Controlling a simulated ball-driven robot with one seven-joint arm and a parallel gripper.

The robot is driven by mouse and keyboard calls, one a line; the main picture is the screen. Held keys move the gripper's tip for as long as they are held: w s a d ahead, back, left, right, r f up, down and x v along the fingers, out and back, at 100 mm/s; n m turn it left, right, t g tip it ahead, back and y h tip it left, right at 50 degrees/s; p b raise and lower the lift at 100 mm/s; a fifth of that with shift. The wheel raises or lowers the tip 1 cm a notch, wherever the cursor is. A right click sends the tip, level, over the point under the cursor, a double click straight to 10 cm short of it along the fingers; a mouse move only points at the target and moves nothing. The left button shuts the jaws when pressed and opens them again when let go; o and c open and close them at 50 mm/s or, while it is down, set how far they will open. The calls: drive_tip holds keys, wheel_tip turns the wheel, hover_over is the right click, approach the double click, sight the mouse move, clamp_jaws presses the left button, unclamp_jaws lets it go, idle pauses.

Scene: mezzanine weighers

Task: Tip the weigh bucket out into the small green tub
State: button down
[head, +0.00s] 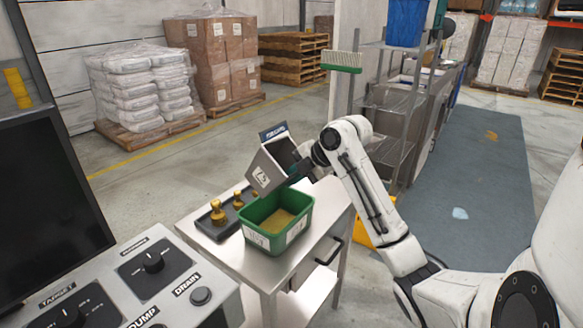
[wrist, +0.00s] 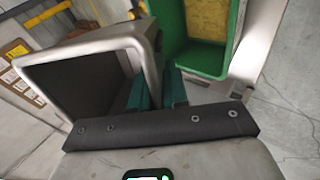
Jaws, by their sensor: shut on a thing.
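The weigh bucket (head: 266,170) is a grey metal box with a dark inside and a label on its side. It is tilted over the back left of the small green tub (head: 270,241). My gripper (head: 302,166) is shut on the bucket at its right side; the fingertips are partly hidden. In the wrist view the bucket (wrist: 140,45) fills the left, its dark mouth facing the camera, and the gripper (wrist: 158,88) meets its edge. The tub (wrist: 238,35) shows at top right with yellowish grainy material inside. No falling material is visible.
The tub stands on a steel cart (head: 220,252). A dark tray with brass weights (head: 217,212) sits behind it to the left. A control panel (head: 140,285) and dark monitor (head: 45,200) stand at left front. A wire rack (head: 385,110) is behind my arm.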

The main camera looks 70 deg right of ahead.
drive_tip(key=shift+s+r+g+p, duration=0.1)
drive_tip(key=shift+r+g+p, duration=0.65)
drive_tip(key=shift+p, duration=0.25)
drive_tip(key=g+p, duration=0.1)
drive_tip(key=r+g+p, duration=0.1)
drive_tip(key=p, duration=0.1)
drive_tip(key=shift+w, duration=0.25)
drive_tip(key=g+p, duration=0.2)
drive_tip(key=shift+w+r+g+p, duration=0.1)
drive_tip(key=shift+r+g+p, duration=0.15)
drive_tip(key=shift+r+p, duration=0.15)
drive_tip(key=shift+g+p, duration=0.5)
drive_tip(key=shift+p, duration=0.05)
